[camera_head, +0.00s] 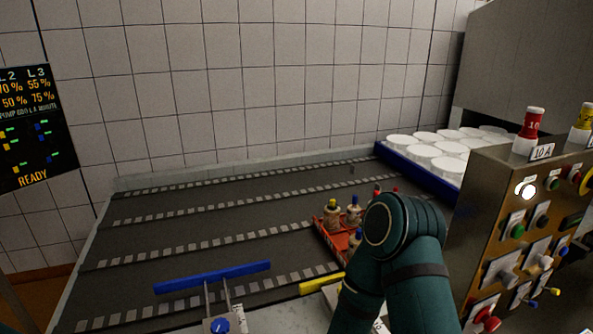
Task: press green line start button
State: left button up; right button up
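A steel control panel (480,215) stands at the right. A green button (518,231) sits on its front face, below a lit white lamp (526,190). A smaller dark green round control (554,183) is to the right of the lamp. I cannot read the labels, so I cannot tell which green control is the line start button. One of my teal arms rises from the bottom, left of the panel, and hides part of the belt and the panel's left edge. Neither of my grippers can be seen.
The panel also holds a red button (487,315), a blue button (563,251) and grey selectors. A grey conveyor (210,225) carries a red crate (331,240) of bottles. White moulds (424,152) fill a blue tray. A display (33,130) reads READY.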

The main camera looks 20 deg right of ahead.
aim_at(517, 231)
jog(key=z, duration=1.95)
